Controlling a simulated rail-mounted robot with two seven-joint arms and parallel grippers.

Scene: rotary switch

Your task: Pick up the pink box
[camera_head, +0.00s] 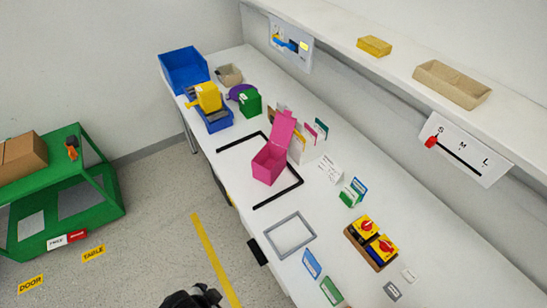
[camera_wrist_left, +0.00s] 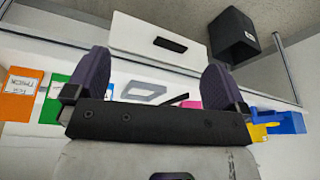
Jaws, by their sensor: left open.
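The pink box (camera_head: 271,163) stands on the white table inside a black taped outline, with its lid raised at the back. In the left wrist view, a small pink patch (camera_wrist_left: 190,103), apparently the box, shows beyond the gripper, mostly hidden by a finger and the gripper body. My left gripper (camera_wrist_left: 157,78) is open, with two purple fingers wide apart and nothing between them. It is apart from the box. A dark part of my own body shows at the bottom of the head view; which arm it belongs to is unclear.
A grey frame (camera_head: 290,234) lies in front of the box, and cards (camera_head: 316,130) stand behind it. Red-and-yellow switches (camera_head: 372,241) sit to the right. A shelf (camera_head: 400,62) runs above the table.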

